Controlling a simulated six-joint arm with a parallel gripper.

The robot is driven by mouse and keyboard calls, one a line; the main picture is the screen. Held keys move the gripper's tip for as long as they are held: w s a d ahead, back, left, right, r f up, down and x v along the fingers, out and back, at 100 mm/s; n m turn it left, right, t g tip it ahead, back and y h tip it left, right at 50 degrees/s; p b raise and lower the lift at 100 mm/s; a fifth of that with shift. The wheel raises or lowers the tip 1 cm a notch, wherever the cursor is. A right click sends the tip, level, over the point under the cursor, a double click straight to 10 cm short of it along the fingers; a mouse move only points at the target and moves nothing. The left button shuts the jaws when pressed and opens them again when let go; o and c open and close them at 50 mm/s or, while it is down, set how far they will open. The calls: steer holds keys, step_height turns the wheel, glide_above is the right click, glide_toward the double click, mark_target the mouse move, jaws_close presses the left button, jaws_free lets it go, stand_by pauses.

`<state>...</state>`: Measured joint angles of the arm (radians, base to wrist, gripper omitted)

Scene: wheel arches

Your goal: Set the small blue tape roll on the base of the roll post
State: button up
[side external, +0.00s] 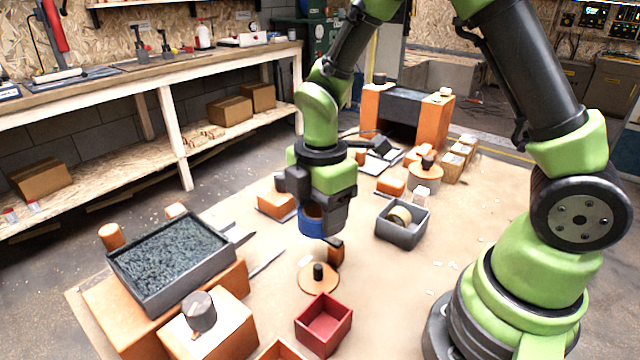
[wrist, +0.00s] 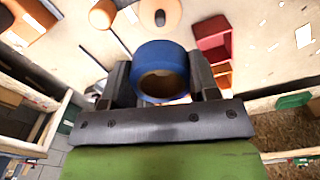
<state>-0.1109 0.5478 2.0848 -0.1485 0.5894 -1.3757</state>
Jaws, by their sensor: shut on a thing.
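The small blue tape roll (side external: 312,222) is held in my gripper (side external: 322,218), above the table. In the wrist view the blue roll (wrist: 162,66) sits between the two dark fingers of my gripper (wrist: 161,80), with its hole facing the camera. The roll post (side external: 318,272) is a short black peg on a round tan base (side external: 312,286). It stands below and a little in front of the held roll, apart from it, with nothing around the peg. In the wrist view the post's base (wrist: 150,22) shows just beyond the roll.
A red open box (side external: 324,326) stands just in front of the post. A grey box with a tan roll (side external: 401,232) is to the right. A dark tray of granules (side external: 170,250) on orange blocks is at left. An orange-brown block (side external: 336,254) stands close behind the post.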

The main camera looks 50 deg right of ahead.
mark_target(320, 265)
steer(key=shift+f, duration=5.75)
steer(key=shift+f, duration=0.1)
steer(key=o, duration=1)
step_height(320, 265, up, 10)
steer(key=shift+f, duration=0.15)
steer(key=s+r+m+t+y, duration=0.1)
steer(key=s+r+m+t, duration=0.25)
steer(key=r+m, duration=0.8)
steer(key=s+r+m+t, duration=0.1)
steer(key=s+r+m, duration=0.1)
steer(key=s+r, duration=0.1)
steer(key=s+r+m+t, duration=0.1)
steer(key=s+r+m, duration=0.2)
steer(key=s+r+m+t+y, duration=0.1)
steer(key=s+r+m, duration=0.2)
steer(key=shift+s+d+t, duration=0.2)
steer(key=shift+s+t, duration=0.05)
steer(key=shift+t, duration=0.1)
